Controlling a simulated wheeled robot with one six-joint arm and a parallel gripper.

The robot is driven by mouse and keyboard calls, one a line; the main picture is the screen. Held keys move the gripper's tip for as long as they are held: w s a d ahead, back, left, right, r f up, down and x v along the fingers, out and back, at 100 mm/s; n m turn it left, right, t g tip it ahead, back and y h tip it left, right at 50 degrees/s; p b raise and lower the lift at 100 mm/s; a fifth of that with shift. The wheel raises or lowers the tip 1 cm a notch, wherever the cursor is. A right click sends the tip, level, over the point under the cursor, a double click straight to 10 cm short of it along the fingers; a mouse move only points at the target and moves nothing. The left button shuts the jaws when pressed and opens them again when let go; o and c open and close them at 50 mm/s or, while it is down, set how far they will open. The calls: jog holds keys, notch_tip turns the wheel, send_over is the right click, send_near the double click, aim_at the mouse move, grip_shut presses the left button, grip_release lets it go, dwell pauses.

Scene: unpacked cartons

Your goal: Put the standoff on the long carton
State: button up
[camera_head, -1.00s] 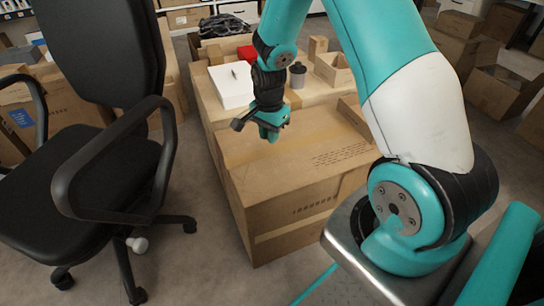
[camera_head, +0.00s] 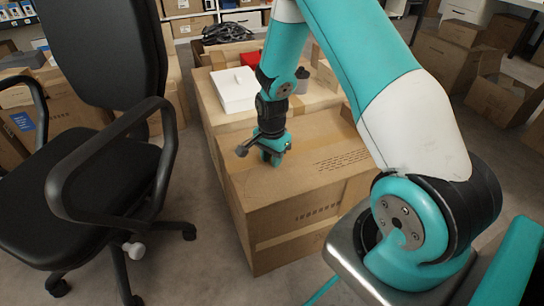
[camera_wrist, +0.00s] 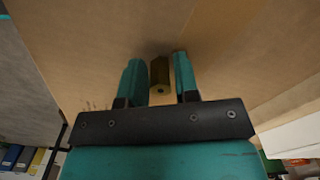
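The standoff is a short brass-coloured hexagonal post with a hole in its end (camera_wrist: 160,78). In the wrist view it sits between the two teal fingers of my gripper (camera_wrist: 160,72), its far end at or very near a brown carton surface. Narrow gaps seem to show between the fingers and the standoff, so the gripper looks slightly open around it. In the head view my gripper (camera_head: 270,158) is low over the top of the large front carton (camera_head: 300,168), which looks like the long carton. The standoff is hidden there.
Behind the front carton, another carton holds a white box (camera_head: 234,90), a red item (camera_head: 250,58) and a dark cup (camera_head: 302,80), partly behind my arm. A black office chair (camera_head: 110,165) stands on the left. Open cartons (camera_head: 500,95) lie on the right. The front carton's right top is clear.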

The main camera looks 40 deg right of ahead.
jog(key=shift+o, duration=0.9)
jog(key=shift+r, duration=0.15)
notch_tip(320, 180, up, 12)
jog(key=p, duration=0.5)
jog(key=s+a+r+n+y, duration=0.2)
jog(key=s+a+r+n, duration=0.3)
jog(key=a+r+n, duration=0.55)
jog(key=s+a+r+n+y, duration=0.1)
jog(key=s+a+r+n, duration=0.4)
jog(key=s, duration=0.3)
jog(key=s+a+r+n+y, duration=0.1)
jog(key=s+a+r+n, duration=0.4)
jog(key=s, duration=0.4)
jog(key=shift+a+r+n, duration=0.3)
jog(key=shift+a+n, duration=0.5)
jog(key=shift+n, duration=0.15)
jog(key=shift+a, duration=0.1)
